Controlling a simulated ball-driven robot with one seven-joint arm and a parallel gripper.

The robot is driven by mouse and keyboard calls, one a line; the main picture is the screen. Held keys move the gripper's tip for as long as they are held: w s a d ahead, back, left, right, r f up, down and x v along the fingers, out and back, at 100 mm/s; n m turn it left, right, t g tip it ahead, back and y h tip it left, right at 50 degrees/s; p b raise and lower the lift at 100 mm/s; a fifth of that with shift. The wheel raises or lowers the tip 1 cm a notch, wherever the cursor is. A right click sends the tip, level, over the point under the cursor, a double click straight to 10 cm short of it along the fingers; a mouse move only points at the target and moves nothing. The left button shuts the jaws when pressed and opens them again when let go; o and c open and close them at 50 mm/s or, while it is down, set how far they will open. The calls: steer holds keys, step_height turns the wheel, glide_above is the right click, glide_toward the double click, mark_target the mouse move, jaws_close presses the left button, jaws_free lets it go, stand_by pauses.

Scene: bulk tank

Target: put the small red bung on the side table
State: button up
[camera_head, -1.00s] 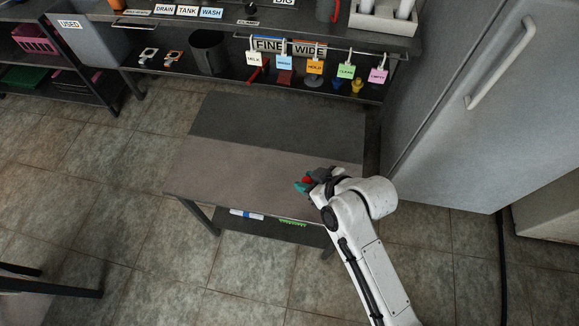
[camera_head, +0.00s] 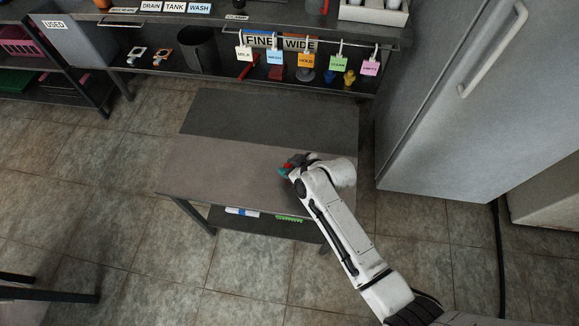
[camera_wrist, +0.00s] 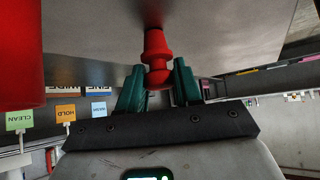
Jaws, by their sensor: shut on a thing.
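The side table (camera_head: 215,165) stands in the middle of the head view, a brown-grey top with a darker band along its far part. My gripper (camera_head: 286,171) is over its right part, with teal fingers pointing left. In the wrist view my gripper (camera_wrist: 158,85) is shut on the small red bung (camera_wrist: 157,50), its rounded end between the fingers. The other end points at the grey tabletop (camera_wrist: 95,35) and is very near it; I cannot tell if it touches. In the head view the bung is mostly hidden by the gripper.
A large red shape (camera_wrist: 20,50) fills the wrist view's left edge; I cannot tell what it is. Behind the table is a shelf unit with hanging tags (camera_head: 306,60). A grey fridge (camera_head: 445,110) stands right. The table's left and far parts are clear.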

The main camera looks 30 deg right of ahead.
steer(key=o, duration=1)
steer(key=shift+f, duration=0.1)
steer(key=shift+r, duration=0.2)
steer(key=p+v, duration=0.1)
steer(key=v, duration=1.1)
steer(key=s+d+m+g+h, duration=0.1)
steer(key=s+g, duration=0.1)
steer(key=s, duration=0.5)
steer(key=s+d+r+m+g+h, duration=0.1)
steer(key=s+d+m+g, duration=0.1)
steer(key=s, duration=0.5)
steer(key=s+d+r+m+g+h, duration=0.1)
steer(key=s+d+g, duration=0.1)
steer(key=s, duration=0.6)
steer(key=shift+d+r+g, duration=0.1)
steer(key=shift+r+g, duration=0.15)
steer(key=shift+g, duration=0.45)
steer(key=shift+w, duration=0.1)
